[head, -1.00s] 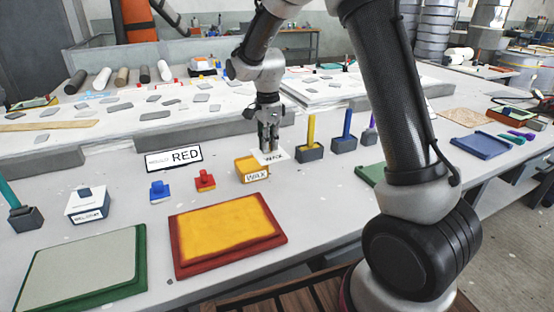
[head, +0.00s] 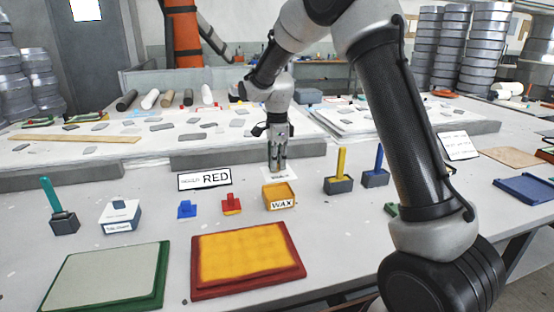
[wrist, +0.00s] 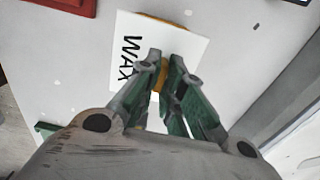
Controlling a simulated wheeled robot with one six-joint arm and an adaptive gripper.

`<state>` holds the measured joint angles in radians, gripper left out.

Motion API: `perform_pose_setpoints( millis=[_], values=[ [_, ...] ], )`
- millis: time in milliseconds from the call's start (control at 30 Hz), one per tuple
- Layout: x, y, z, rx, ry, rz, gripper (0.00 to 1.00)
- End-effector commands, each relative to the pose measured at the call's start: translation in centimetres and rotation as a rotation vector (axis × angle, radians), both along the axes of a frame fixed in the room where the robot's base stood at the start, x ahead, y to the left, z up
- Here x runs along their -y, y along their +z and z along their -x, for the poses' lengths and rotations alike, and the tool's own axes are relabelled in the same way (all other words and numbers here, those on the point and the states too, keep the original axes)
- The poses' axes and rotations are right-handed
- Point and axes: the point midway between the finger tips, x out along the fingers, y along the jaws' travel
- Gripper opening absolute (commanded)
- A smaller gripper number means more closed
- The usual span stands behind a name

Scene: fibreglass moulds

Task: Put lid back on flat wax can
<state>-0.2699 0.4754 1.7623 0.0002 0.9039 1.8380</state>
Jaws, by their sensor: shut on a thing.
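The flat wax can (head: 281,200) is a low yellow box with a white WAX label on its front, standing on the grey table. The lid (head: 283,175) is a flat white plate; its WAX lettering shows large in the wrist view (wrist: 190,28). My gripper (head: 277,170) is shut on a narrow yellow piece in the middle of the lid, also seen between the fingers in the wrist view (wrist: 165,72). The lid appears above the can's far edge in the head view. In the wrist view it hides nearly all of the can, except a yellow strip (wrist: 165,19).
A red stamp-like block (head: 231,205) and a blue one (head: 187,209) stand left of the can. A RED sign (head: 204,179) is behind them. Yellow-handled (head: 342,165) and blue-handled tools stand right. A red-framed yellow mould (head: 247,258) lies in front.

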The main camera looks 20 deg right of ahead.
Motion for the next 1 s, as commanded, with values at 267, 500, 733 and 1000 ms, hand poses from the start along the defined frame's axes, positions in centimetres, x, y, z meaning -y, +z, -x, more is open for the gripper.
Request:
perform_pose_setpoints(
  millis=[267, 500, 733, 1000],
  values=[
    [0.0, -3.0, 0.1, -0.002, 0.000, 0.000, 0.00],
    [0.0, -4.6, 0.0, -0.001, 0.000, 0.000, 0.00],
    [0.0, -5.0, 0.0, -0.001, 0.000, 0.000, 0.00],
    [0.0, -5.0, 0.0, -0.001, 0.000, 0.000, 0.00]
  ],
)
